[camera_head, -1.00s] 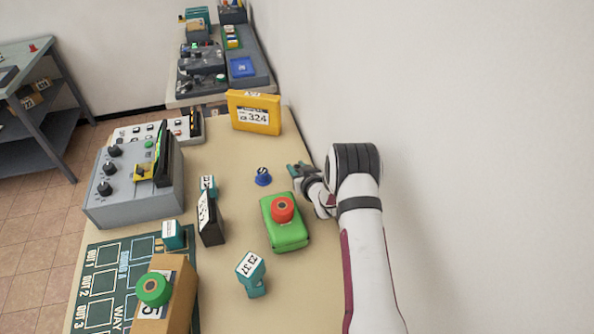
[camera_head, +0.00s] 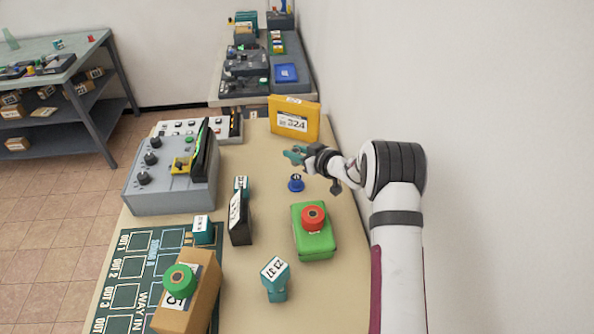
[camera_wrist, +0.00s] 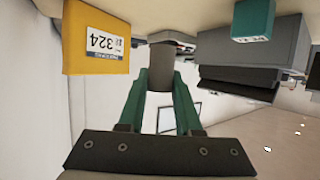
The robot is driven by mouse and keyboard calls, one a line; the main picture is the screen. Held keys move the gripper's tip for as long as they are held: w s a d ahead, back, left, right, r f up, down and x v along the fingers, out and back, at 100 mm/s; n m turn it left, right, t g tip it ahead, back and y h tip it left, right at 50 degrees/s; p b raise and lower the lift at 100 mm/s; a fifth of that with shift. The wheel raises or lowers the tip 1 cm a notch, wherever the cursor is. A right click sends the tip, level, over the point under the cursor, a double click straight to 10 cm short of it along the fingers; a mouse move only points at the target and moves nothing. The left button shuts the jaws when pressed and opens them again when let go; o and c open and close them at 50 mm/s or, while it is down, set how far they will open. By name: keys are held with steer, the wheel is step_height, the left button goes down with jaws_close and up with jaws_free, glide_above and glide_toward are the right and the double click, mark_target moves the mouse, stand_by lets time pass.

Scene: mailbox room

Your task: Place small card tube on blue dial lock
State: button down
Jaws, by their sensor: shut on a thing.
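The blue dial lock (camera_head: 296,183) is a small blue knob with a dark-and-white top, standing on the tan table right of its middle. It does not show clearly in the wrist view. My gripper (camera_head: 294,154) is in the air, just above the dial lock in the head picture; its height over it is unclear. In the wrist view my teal fingers (camera_wrist: 160,90) are shut on a grey-brown cylinder, the small card tube (camera_wrist: 161,65). The tube is hard to make out in the head view.
A yellow box marked 324 (camera_head: 294,119) stands behind my gripper. A green box with a red button (camera_head: 313,232) is nearer. A black upright block (camera_head: 240,218) and a grey control box (camera_head: 170,174) stand left. The white wall runs along the right.

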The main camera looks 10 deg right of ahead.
step_height(320, 180, down, 5)
steer(key=shift+f, duration=0.2)
steer(key=shift+f, duration=0.1)
steer(key=c, duration=0.6)
jaws_free()
steer(key=shift+d, duration=0.1)
steer(key=s+d+r, duration=0.2)
steer(key=s+r, duration=0.2)
steer(key=r, duration=0.5)
steer(key=shift+d+r, duration=0.2)
